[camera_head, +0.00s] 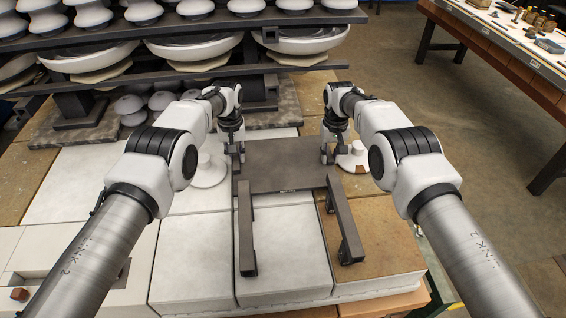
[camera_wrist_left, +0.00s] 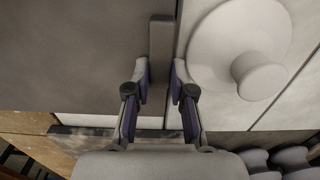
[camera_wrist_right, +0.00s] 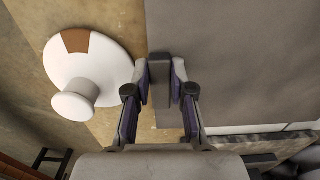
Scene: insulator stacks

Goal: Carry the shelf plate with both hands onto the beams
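The shelf plate (camera_head: 285,165) is a flat dark grey panel between my two grippers, with a grip bar at each side. My left gripper (camera_head: 238,155) has its fingers closed around the left bar (camera_wrist_left: 161,35). My right gripper (camera_head: 328,152) has its fingers closed around the right bar (camera_wrist_right: 160,75). Two dark beams, the left (camera_head: 246,235) and the right (camera_head: 346,225), stand on the near side of the plate, running toward me. The plate's near edge is by their far ends. I cannot tell whether the plate touches the surface below.
A white insulator (camera_head: 208,173) stands close left of the plate, another (camera_head: 355,160) close right. Behind is a dark rack (camera_head: 210,70) with rows of insulators. White blocks (camera_head: 190,255) and a brown one (camera_head: 385,245) form the work surface. A workbench (camera_head: 500,40) stands far right.

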